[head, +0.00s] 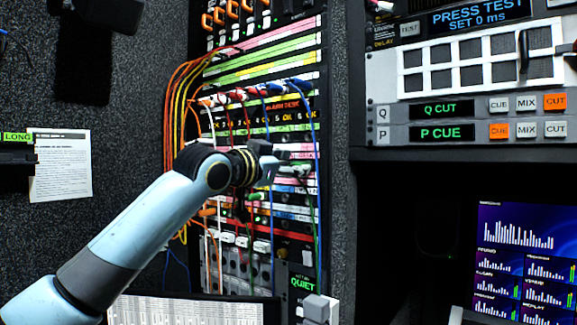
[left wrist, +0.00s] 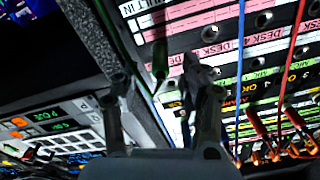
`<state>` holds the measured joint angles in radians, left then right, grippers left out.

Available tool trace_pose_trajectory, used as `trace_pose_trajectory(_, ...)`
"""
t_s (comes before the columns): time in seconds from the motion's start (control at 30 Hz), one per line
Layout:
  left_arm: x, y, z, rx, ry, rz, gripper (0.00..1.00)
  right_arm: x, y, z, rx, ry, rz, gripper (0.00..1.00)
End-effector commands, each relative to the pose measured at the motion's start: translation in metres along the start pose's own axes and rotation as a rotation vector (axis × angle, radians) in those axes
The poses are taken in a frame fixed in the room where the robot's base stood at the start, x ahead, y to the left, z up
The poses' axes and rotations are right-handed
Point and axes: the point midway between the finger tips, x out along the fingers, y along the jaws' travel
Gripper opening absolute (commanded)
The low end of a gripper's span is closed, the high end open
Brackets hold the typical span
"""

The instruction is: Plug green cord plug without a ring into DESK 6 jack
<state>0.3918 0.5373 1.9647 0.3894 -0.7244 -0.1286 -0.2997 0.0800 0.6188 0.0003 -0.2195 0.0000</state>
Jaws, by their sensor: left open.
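My left gripper (head: 275,162) is open in front of the patch panel in the head view. In the left wrist view its two fingers (left wrist: 160,88) stand apart, with a green plug (left wrist: 160,60) showing between them, beyond the tips. I cannot tell whether the fingers touch it or whether it bears a ring. The pink strip (left wrist: 215,34) carries DESK labels beside round jacks; DESK 4 and DESK 5 seem readable. I cannot make out the DESK 6 label or jack. My right gripper is not in view.
Blue cords (head: 318,200) hang down the panel's right side, and orange and yellow cords (head: 172,130) loop at its left. In the left wrist view a blue cord (left wrist: 240,90) and a red cord (left wrist: 291,55) cross the panel right of the fingers. A dark panel edge stands close left.

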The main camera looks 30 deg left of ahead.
Motion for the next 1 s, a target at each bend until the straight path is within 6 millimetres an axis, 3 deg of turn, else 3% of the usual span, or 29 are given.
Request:
trace_pose_trajectory(0.5, -0.067, -0.001, 0.001, 0.006, -0.003, -0.001, 0.44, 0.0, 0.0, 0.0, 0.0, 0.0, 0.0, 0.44)
trace_pose_trajectory(1.0, -0.074, 0.0, 0.0, 0.0, 0.001, 0.001, 0.44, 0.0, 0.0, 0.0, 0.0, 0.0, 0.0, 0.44)
